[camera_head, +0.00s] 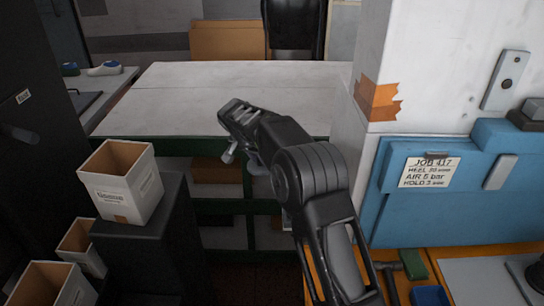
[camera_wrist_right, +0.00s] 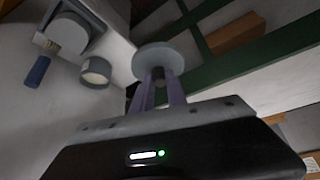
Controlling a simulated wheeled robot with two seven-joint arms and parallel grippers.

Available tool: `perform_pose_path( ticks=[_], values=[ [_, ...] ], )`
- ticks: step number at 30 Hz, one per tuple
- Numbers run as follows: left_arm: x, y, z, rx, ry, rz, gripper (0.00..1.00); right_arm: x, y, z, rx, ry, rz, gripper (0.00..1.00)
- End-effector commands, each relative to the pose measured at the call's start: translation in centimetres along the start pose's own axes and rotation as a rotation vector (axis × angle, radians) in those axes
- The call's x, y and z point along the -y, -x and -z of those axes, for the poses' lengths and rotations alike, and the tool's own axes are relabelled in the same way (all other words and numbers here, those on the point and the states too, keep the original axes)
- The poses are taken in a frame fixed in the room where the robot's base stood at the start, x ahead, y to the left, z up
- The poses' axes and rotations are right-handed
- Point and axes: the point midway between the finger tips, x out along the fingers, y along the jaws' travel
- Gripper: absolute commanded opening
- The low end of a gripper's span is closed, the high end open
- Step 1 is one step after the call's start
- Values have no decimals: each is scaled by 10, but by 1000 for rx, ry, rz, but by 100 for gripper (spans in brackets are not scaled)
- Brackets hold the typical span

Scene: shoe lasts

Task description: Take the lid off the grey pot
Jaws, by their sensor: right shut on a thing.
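My right gripper (camera_wrist_right: 158,85) is shut on the knob of a round grey lid (camera_wrist_right: 158,57) in the right wrist view. The lid is held out in front of the fingertips, clear of any pot. A small grey pot (camera_wrist_right: 95,72) with a pale top stands at the left of that view, apart from the lid; it looks uncovered. In the head view my right gripper (camera_head: 230,148) is by the near edge of the white table, mostly hidden by my own wrist; the lid is not clear there. My left gripper is out of view.
In the wrist view a larger grey round object (camera_wrist_right: 68,35) and a blue-handled brush (camera_wrist_right: 39,68) are near the pot. In the head view the white table (camera_head: 180,92) is bare. A white box (camera_head: 122,186) stands left; a blue machine (camera_head: 440,205) is at right.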

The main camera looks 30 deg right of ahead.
Motion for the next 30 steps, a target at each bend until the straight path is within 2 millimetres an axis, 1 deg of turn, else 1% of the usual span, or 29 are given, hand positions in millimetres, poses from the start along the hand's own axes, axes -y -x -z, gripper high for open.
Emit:
perform_pose_path(
  ticks=[5, 23, 26, 30],
  values=[
    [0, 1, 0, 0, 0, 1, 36, 5, 1, -3, 1, 1, -1, 0],
    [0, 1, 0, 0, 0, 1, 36, 5, 1, -2, 1, 0, 0, 0],
    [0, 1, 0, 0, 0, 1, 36, 2, -1, -1, 1, -4, -3, 0],
    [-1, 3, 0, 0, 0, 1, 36, -10, -10, 3, 1, -23, -14, 0]
  ],
)
